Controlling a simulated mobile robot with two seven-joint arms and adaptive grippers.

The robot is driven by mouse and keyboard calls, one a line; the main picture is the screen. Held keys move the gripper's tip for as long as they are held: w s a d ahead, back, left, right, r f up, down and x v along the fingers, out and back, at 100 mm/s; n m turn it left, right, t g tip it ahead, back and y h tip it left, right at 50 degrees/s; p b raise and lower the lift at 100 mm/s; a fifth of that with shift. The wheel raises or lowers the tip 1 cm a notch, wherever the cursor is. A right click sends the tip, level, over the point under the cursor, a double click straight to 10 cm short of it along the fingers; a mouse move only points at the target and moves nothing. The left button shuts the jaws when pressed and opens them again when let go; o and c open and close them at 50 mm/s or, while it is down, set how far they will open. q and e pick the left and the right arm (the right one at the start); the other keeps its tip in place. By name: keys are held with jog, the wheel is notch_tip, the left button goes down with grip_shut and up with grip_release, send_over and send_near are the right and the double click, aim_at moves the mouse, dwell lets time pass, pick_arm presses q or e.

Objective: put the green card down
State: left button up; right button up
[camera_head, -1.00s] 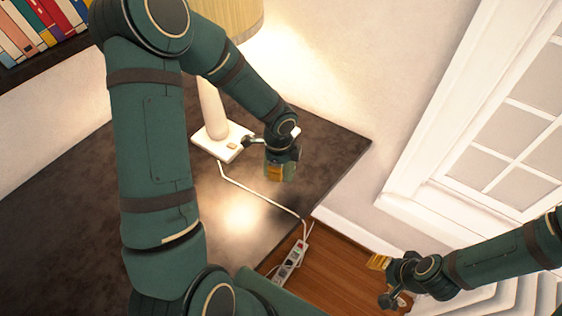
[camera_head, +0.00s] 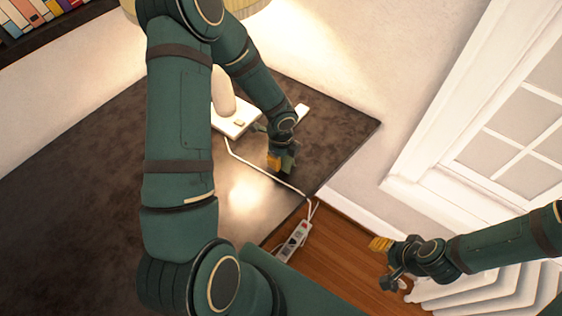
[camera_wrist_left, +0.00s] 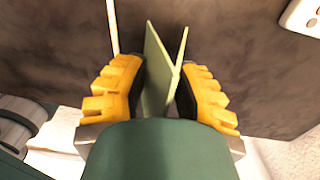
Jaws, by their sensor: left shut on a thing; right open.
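The green card (camera_wrist_left: 157,75) shows in the left wrist view as two thin pale green panels meeting at an angle, like a folded card. My left gripper (camera_wrist_left: 160,88) is shut on it, with a yellow finger on each side. In the head view my left gripper (camera_head: 281,163) is over the dark tabletop (camera_head: 335,130), near its right end. Whether the card touches the tabletop is hard to tell. My right gripper (camera_head: 385,263) is open and empty, off the table at lower right.
A lamp (camera_head: 222,95) with a white base stands behind my left forearm. Its white cable (camera_head: 262,174) runs close by my left gripper to a power strip (camera_head: 293,243) beyond the table edge. The tabletop right of the gripper is clear.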

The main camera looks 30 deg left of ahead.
pick_arm(q)
jog(key=shift+f, duration=0.85)
jog(key=shift+r, duration=0.1)
jog(key=o, duration=0.3)
jog(key=shift+f, duration=0.2)
jog(key=o, duration=0.4)
jog(key=shift+r, duration=0.1)
